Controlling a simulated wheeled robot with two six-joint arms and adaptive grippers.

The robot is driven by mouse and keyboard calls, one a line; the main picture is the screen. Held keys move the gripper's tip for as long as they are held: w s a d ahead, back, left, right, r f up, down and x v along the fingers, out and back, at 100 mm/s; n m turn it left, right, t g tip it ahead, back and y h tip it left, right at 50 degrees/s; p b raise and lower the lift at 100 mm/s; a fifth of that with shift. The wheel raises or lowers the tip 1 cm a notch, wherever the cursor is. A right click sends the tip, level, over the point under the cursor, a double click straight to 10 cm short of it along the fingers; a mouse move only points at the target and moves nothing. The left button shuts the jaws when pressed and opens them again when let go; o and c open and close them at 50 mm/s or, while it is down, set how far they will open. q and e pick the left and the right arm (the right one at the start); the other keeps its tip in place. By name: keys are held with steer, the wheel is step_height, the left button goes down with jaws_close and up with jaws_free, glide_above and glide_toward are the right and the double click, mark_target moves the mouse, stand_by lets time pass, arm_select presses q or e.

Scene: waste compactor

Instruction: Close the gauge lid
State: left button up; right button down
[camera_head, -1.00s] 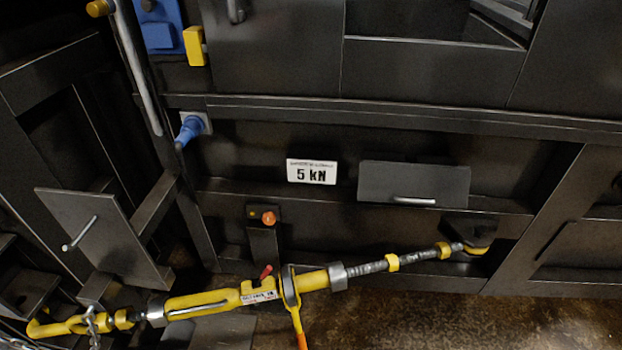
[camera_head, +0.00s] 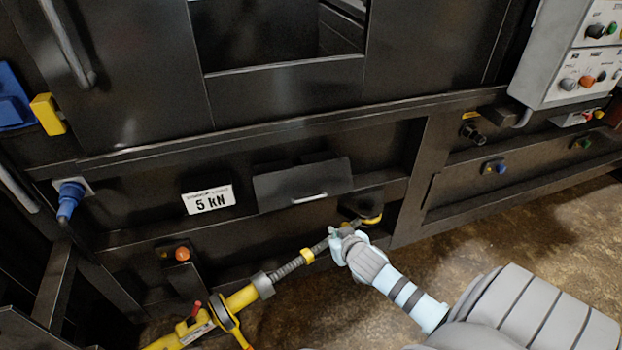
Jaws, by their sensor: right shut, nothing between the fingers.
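A dark grey flap (camera_head: 302,185) with a small silver bar handle (camera_head: 310,198) sits on the black machine front, right of a white "5 kN" label (camera_head: 208,200). It looks like the gauge lid; its exact angle is hard to tell. My right gripper (camera_head: 340,234) is shut and empty. It appears just below and right of the flap, in front of the threaded end of a yellow tensioner (camera_head: 242,297), apart from the handle. Whether it touches the tensioner cannot be told. My left gripper is not in view.
The yellow tensioner runs from lower left up to a yellow hook (camera_head: 372,217) at a bracket below the flap. A blue knob (camera_head: 70,197) and an orange button (camera_head: 182,253) are at left. A grey control box (camera_head: 565,60) is at upper right. Brown floor lies open at right.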

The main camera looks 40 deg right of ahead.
step_height(320, 180, up, 12)
steer(key=w+a+t+p, duration=0.1)
steer(key=w+t, duration=0.1)
steer(key=w, duration=0.1)
steer(key=b, duration=0.3)
glide_toward(307, 186)
steer(key=w, duration=0.1)
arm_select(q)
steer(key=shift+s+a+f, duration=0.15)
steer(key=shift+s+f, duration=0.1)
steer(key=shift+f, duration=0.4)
arm_select(e)
steer(key=shift+w+d+f+m, duration=0.15)
steer(key=shift+w+f+m, duration=0.2)
steer(key=shift+f, duration=0.3)
arm_select(q)
steer(key=shift+b, duration=0.3)
